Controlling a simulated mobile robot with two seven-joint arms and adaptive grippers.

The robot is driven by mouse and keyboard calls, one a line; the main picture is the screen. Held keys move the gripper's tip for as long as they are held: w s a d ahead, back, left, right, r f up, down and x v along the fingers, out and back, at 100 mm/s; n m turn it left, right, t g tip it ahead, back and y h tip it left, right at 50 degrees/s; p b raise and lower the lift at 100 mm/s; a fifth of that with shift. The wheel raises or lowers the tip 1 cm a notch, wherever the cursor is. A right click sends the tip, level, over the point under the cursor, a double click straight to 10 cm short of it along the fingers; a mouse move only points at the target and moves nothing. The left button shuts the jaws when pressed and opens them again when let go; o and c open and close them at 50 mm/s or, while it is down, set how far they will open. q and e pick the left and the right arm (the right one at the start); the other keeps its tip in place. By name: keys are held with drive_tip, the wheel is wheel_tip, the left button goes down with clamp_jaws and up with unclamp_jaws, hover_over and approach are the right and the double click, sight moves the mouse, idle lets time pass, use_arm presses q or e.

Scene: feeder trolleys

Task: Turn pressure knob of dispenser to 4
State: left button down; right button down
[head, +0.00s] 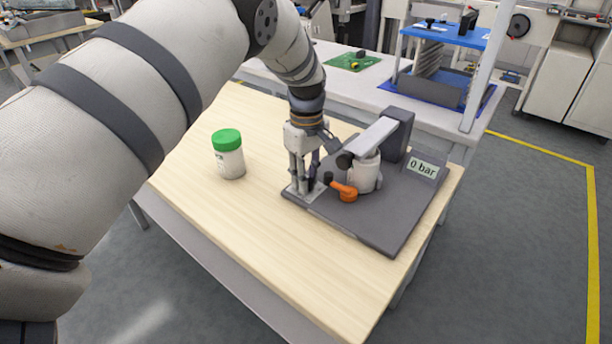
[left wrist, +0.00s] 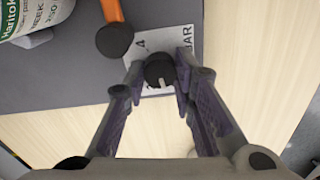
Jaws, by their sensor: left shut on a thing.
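The dispenser has a dark grey base plate (head: 385,225), a white container (head: 365,175) and an orange lever (head: 346,191). Its display (head: 422,167) reads "0 bar". My left gripper (head: 303,190) points down at the plate's left corner, over a light label plate. In the left wrist view, my left gripper (left wrist: 160,76) is shut on the black pressure knob (left wrist: 160,69), with a finger on each side. The label (left wrist: 146,47) shows a "4" and "BAR"; its other marks are covered. A short light mark shows on the knob's lower part. My right gripper is not in view.
A white jar with a green lid (head: 228,155) stands on the wooden tabletop (head: 260,235), left of the gripper. The orange lever's black end (left wrist: 114,40) is close to the knob. The tabletop's front is clear. A blue rack (head: 440,35) stands behind.

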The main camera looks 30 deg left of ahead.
use_arm(q)
drive_tip(key=m, duration=1.5)
drive_tip(key=shift+d, duration=0.1)
drive_tip(key=m, duration=0.8)
drive_tip(key=shift+m, duration=0.3)
drive_tip(key=m, duration=0.4)
drive_tip(key=shift+d+f, duration=0.1)
drive_tip(key=shift+m, duration=1.7)
